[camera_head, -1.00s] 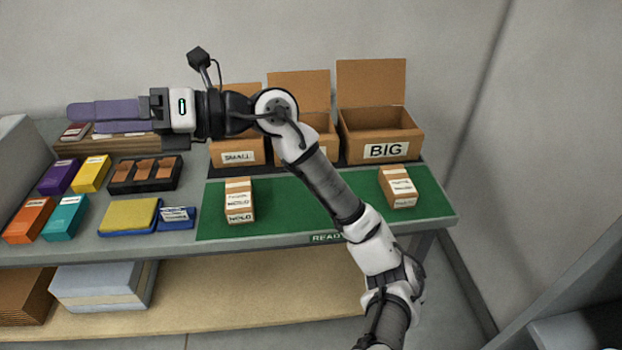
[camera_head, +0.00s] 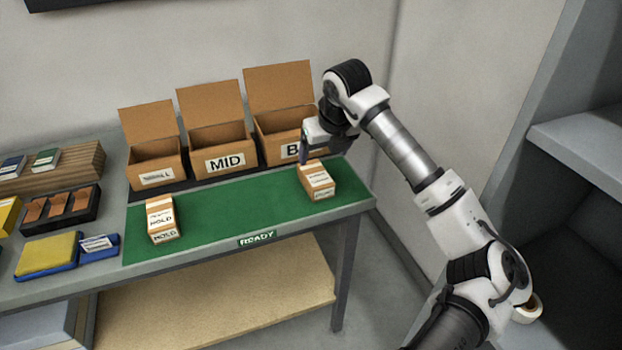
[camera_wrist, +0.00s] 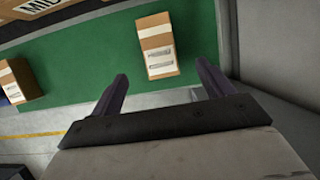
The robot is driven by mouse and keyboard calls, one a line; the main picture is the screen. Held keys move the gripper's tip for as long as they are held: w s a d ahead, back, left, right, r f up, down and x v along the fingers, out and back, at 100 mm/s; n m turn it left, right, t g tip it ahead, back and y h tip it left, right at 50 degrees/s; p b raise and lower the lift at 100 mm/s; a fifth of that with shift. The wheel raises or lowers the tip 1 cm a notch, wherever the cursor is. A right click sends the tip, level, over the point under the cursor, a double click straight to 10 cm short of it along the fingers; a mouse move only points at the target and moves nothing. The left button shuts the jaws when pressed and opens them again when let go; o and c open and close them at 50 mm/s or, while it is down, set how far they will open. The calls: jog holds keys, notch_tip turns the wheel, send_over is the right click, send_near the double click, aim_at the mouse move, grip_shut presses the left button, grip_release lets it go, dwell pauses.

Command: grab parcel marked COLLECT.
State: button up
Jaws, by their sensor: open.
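Two small brown parcels stand on the green mat (camera_head: 235,205). The right parcel (camera_head: 318,181) has white labels whose print is too small to read. The left parcel (camera_head: 162,222) reads HOLD. In the wrist view my gripper (camera_wrist: 160,75) is open and empty. The right parcel (camera_wrist: 157,50) lies beyond the fingertips, roughly centred between them. The left parcel (camera_wrist: 20,82) shows at that view's left edge.
Open boxes stand behind the mat: a small one (camera_head: 155,173), one marked MID (camera_head: 224,163) and a big one (camera_head: 275,146), partly covered by my gripper. A black tray (camera_head: 60,208) and a yellow-topped pad (camera_head: 47,255) lie left. The mat between the parcels is clear.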

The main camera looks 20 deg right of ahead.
aim_at(317, 174)
jog(key=p+x, duration=0.1)
jog(key=x, duration=0.5)
jog(key=shift+w+a, duration=0.1)
jog(key=shift+p+x, duration=1.35)
jog(key=shift+x, duration=1.3)
jog(key=c, duration=1.1)
jog(key=shift+c, duration=0.4)
jog(key=shift+r, duration=0.15)
